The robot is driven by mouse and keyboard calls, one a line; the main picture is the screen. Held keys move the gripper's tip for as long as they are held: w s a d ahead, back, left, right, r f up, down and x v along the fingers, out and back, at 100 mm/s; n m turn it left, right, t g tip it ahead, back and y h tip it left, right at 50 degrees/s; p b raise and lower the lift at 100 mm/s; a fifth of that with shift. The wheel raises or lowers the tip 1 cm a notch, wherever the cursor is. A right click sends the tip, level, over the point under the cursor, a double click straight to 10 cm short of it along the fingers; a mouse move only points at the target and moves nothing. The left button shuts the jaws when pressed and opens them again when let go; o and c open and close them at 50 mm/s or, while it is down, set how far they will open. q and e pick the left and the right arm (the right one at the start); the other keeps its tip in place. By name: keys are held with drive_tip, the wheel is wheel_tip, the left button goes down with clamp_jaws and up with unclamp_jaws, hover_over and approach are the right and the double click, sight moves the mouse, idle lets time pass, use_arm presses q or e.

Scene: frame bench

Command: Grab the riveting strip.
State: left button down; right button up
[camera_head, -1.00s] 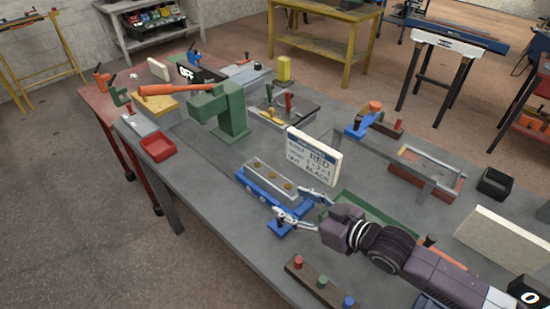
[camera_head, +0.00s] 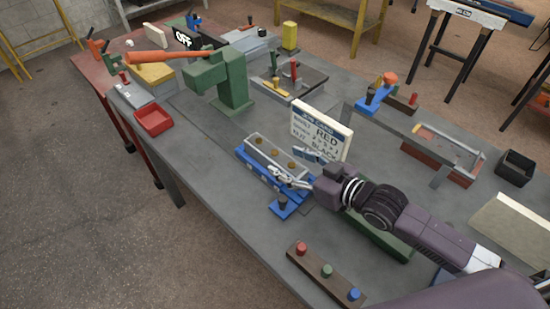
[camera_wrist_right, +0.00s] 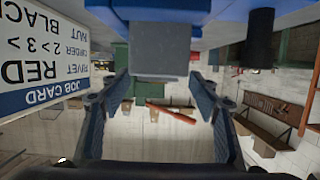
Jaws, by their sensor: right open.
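My right gripper (camera_head: 298,167) is open at the strip's near right end, with one finger on each side of that end. In the right wrist view, the right gripper (camera_wrist_right: 153,100) shows its two fingers spread wide, with a grey-blue block end (camera_wrist_right: 153,66) between and above them. I cannot tell whether either finger touches the strip. My left gripper is not in view.
A job card (camera_head: 321,130) stands upright just behind the right gripper. A green press (camera_head: 230,80) with an orange handle stands farther left. A brown bar with coloured buttons (camera_head: 326,271) lies in front. A red tray (camera_head: 153,120) sits near the left edge.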

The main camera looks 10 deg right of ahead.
sight(278, 156)
drive_tip(key=shift+w+a, duration=0.25)
drive_tip(key=shift+w, duration=0.25)
drive_tip(key=p+x, duration=0.1)
drive_tip(key=x, duration=0.3)
drive_tip(key=shift+p, duration=0.3)
drive_tip(key=shift+w+a+f, duration=0.15)
drive_tip(key=shift+w+f, duration=0.1)
drive_tip(key=shift+w, duration=0.1)
drive_tip(key=shift+c, duration=0.3)
drive_tip(key=shift+s, duration=0.1)
drive_tip(key=shift+c, duration=1.1)
clamp_jaws()
drive_tip(key=shift+r, duration=0.1)
